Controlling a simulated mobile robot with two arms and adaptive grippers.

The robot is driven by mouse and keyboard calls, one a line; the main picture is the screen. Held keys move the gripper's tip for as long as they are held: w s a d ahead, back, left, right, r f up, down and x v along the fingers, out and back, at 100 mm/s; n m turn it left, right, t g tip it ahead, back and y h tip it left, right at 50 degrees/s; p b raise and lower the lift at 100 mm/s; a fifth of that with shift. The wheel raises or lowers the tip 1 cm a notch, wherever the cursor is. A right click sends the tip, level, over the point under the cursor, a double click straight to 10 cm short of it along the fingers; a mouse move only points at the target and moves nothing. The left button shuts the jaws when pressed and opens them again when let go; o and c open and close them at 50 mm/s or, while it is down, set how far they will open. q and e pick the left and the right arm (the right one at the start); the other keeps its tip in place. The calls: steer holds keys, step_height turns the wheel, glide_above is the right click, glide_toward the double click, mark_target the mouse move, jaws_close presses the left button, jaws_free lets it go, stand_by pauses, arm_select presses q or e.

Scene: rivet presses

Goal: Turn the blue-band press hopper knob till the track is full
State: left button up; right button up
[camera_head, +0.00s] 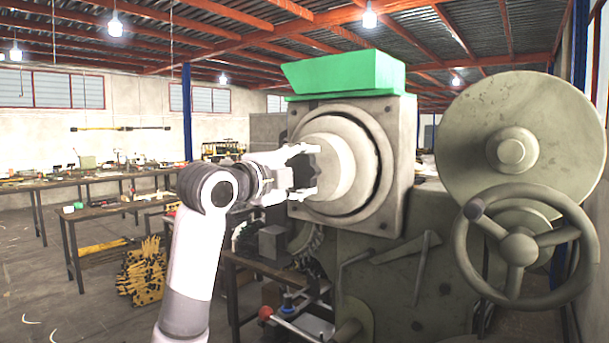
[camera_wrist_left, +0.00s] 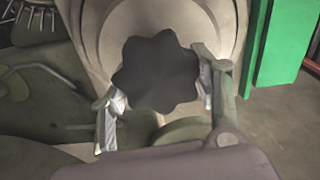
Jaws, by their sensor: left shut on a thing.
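A grey press carries a green hopper (camera_head: 343,74) on top, with a large round pale hub (camera_head: 345,165) on its face. A dark, lobed knob (camera_wrist_left: 158,73) sits in front of this hub in the left wrist view; in the head view it is mostly hidden by the fingers. My left gripper (camera_head: 312,172) reaches in from the left, its fingers on either side of the knob and shut on it. It also shows in the left wrist view (camera_wrist_left: 161,78). I see no blue band and no track that I can make out. My right gripper is out of view.
A large grey disc (camera_head: 515,135) and a spoked handwheel (camera_head: 522,248) stand at the right of the press. A lever with a red ball (camera_head: 266,312) is low in front. Workbenches (camera_head: 100,181) stand at the left, with open floor before them.

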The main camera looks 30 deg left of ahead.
arm_select(q)
steer(key=n, duration=0.5)
steer(key=shift+r+n+p, duration=0.15)
steer(key=shift+n+p, duration=0.15)
steer(key=shift+p, duration=0.1)
steer(key=n+p, duration=0.1)
steer(key=n, duration=0.2)
steer(key=shift+a+r+n, duration=0.1)
steer(key=shift+a+n, duration=0.05)
steer(key=shift+n, duration=0.15)
steer(key=shift+n+p, duration=0.5)
steer(key=shift+n, duration=0.1)
steer(key=shift+n, duration=0.3)
steer(key=o, duration=1.2)
steer(key=shift+a, duration=0.1)
